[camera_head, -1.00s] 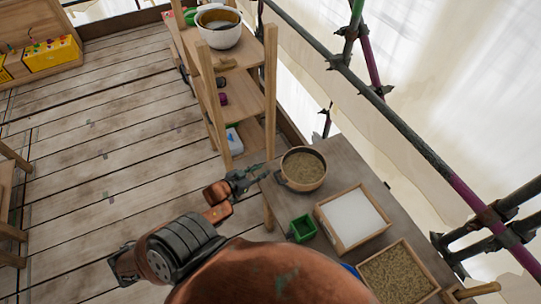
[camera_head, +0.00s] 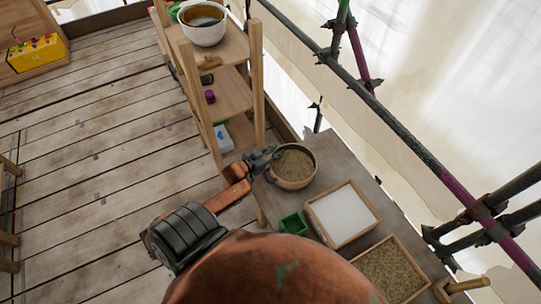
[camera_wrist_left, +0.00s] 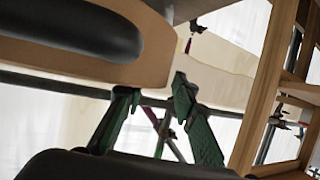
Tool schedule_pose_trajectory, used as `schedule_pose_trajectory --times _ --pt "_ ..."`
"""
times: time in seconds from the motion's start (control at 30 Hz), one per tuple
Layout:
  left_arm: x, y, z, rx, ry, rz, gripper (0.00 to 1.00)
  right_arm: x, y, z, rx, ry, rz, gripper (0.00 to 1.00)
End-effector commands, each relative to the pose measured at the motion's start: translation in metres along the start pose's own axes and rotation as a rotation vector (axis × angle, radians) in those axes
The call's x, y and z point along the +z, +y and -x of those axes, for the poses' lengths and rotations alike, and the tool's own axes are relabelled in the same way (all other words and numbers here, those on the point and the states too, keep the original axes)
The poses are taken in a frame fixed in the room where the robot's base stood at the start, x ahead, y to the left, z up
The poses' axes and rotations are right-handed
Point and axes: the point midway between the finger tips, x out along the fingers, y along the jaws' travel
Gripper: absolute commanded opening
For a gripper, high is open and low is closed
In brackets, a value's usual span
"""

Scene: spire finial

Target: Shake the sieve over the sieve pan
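A round tan vessel (camera_head: 293,166) filled with brown grainy material stands at the far left corner of the table (camera_head: 330,150). A white-bottomed wooden tray (camera_head: 342,213) and a wooden-framed tray of brown grains (camera_head: 388,268) lie nearer on the table; I cannot tell surely which is the sieve or the sieve pan. My left gripper (camera_head: 266,160) is at the vessel's left side; contact is unclear. In the left wrist view its fingers (camera_wrist_left: 155,95) are apart with nothing between them, below a tan rim (camera_wrist_left: 150,40) with a dark opening. My right gripper is out of view.
A small green box (camera_head: 293,224) sits on the table's left edge. A wooden shelf (camera_head: 220,95) stands just behind, with a white pot (camera_head: 203,25) on top. Scaffold poles (camera_head: 400,125) run along the right. A wooden handle (camera_head: 466,286) shows near right.

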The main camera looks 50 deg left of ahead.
Motion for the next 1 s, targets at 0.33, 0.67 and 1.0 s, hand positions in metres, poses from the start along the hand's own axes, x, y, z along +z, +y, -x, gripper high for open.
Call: schedule_pose_trajectory --times 0.33,0.67,1.0 --pt "-0.001 0.002 -0.014 0.002 0.000 -0.001 0.25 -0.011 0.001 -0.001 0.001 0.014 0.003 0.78" --pt "-0.001 0.002 -0.013 0.003 0.000 -0.001 0.11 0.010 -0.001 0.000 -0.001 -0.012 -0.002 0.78" --pt "0.000 0.001 -0.013 0.002 -0.001 -0.001 0.00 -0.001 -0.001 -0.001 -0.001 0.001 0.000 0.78"
